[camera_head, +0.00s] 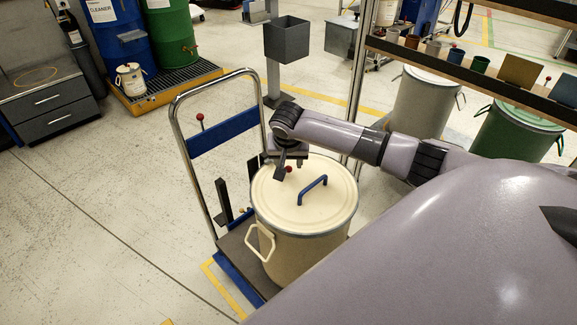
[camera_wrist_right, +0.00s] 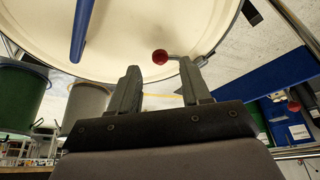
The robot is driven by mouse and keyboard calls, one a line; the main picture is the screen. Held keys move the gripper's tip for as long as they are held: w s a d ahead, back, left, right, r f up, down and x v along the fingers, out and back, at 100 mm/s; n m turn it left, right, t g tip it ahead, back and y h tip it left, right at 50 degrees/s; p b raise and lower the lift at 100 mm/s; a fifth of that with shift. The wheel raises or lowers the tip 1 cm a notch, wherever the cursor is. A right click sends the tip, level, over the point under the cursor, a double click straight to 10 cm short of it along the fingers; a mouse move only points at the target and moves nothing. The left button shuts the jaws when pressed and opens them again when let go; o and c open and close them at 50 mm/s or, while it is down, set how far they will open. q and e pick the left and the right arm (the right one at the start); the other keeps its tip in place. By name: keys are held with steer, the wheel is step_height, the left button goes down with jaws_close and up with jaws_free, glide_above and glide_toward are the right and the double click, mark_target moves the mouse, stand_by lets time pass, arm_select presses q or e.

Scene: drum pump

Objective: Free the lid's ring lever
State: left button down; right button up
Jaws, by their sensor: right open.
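A cream drum (camera_head: 303,230) stands on a cart, its cream lid (camera_head: 275,205) on top with a blue handle (camera_head: 312,190). The lid also fills the top of the right wrist view (camera_wrist_right: 140,40), with the handle (camera_wrist_right: 82,28) at left. The ring lever's red knob (camera_head: 288,169) is at the lid's far-left rim. My right gripper (camera_head: 281,173) is over that rim, fingers apart. In the right wrist view the knob (camera_wrist_right: 160,56) appears between and just beyond the open fingertips (camera_wrist_right: 160,70); whether they touch it I cannot tell. My left gripper is not in view.
The cart (camera_head: 227,133) has a metal push frame and blue panel beside the drum. A shelf (camera_head: 470,75) with several small cups is behind at right, with a green drum (camera_head: 515,135) below. Open floor (camera_head: 100,220) lies to the left.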

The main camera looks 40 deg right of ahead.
mark_target(288, 167)
steer(key=shift+x, duration=1.8)
